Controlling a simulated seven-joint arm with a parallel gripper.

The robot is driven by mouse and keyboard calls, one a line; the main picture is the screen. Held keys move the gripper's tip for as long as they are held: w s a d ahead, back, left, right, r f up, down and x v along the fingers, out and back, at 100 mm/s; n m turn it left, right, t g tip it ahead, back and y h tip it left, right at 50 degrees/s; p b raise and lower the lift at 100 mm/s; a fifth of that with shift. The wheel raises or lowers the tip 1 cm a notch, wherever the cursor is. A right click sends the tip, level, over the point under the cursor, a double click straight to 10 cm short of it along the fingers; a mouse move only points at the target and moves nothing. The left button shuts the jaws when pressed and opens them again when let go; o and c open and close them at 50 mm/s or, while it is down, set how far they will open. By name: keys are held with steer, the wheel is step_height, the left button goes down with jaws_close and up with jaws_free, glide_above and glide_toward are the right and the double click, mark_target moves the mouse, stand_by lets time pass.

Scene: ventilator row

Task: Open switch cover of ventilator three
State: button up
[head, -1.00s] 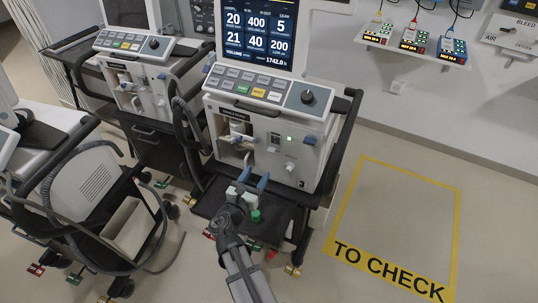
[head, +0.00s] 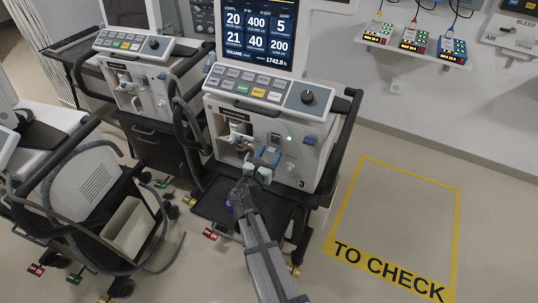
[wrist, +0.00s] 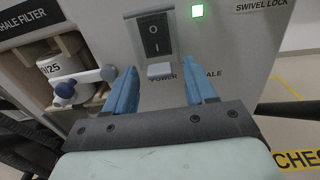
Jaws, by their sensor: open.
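The ventilator numbered 3 (head: 320,150) stands on its cart in the middle of the head view. Its black rocker power switch (wrist: 154,36) faces me in the wrist view, with a small pale tab (wrist: 160,71) just below it. In the head view my gripper (head: 267,156) is close to the front panel.
A lit green lamp (wrist: 197,11) is right of the switch. A compartment with a white filter part and blue knob (wrist: 64,92) is at left. Another ventilator (head: 135,85) stands left. Clear floor is marked "TO CHECK" (head: 390,270) at right.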

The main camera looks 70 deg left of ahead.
jaws_close()
stand_by(0.4)
steer(key=shift+s+d+r, duration=0.1)
steer(key=shift+s+d+r+g+h, duration=0.35)
steer(key=shift+r+g+h, duration=0.1)
steer(key=shift+g+h, duration=0.3)
steer(key=shift+s+d+r+g+h, duration=0.2)
steer(key=shift+d+r+g+h, duration=0.15)
steer(key=shift+g+h, duration=0.4)
steer(key=h, duration=0.1)
steer(key=r+g+h, duration=0.2)
steer(key=shift+s+d+r, duration=0.15)
steer(key=shift+s+d, duration=0.1)
steer(key=shift+s, duration=0.1)
step_height(320, 180, up, 5)
steer(key=g+h, duration=0.6)
steer(key=h, duration=0.1)
glide_above(270, 151)
steer(key=s+d, duration=0.2)
steer(key=d, duration=0.1)
steer(key=shift+s+a, duration=0.1)
steer(key=shift+s, duration=0.05)
